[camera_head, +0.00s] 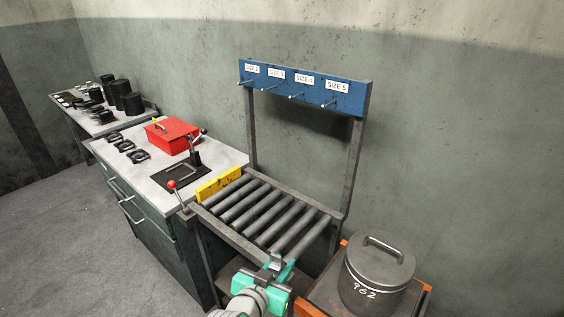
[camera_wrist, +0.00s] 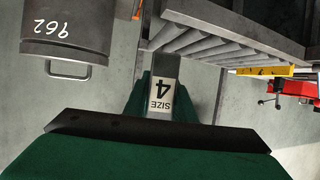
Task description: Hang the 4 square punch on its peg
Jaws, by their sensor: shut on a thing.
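My gripper (camera_head: 273,269) is low in the head view, in front of the roller table. It is shut on a grey punch (camera_wrist: 162,70) with a white label reading "SIZE 4", upside down in the wrist view. The punch sits between the green fingers; its far end is hard to make out. The blue peg board (camera_head: 345,93) stands above the back of the roller table, with labels for sizes 2 to 5. The size 4 peg (camera_head: 297,95) sticks out below its label and looks bare. My gripper is well below and in front of it.
The roller table (camera_head: 262,213) lies between my gripper and the board, with two uprights behind. A lidded pot (camera_head: 378,280) marked 962 stands right on an orange-edged stand. A workbench (camera_head: 160,181) with a red box (camera_head: 172,136) is left. Space above the rollers is clear.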

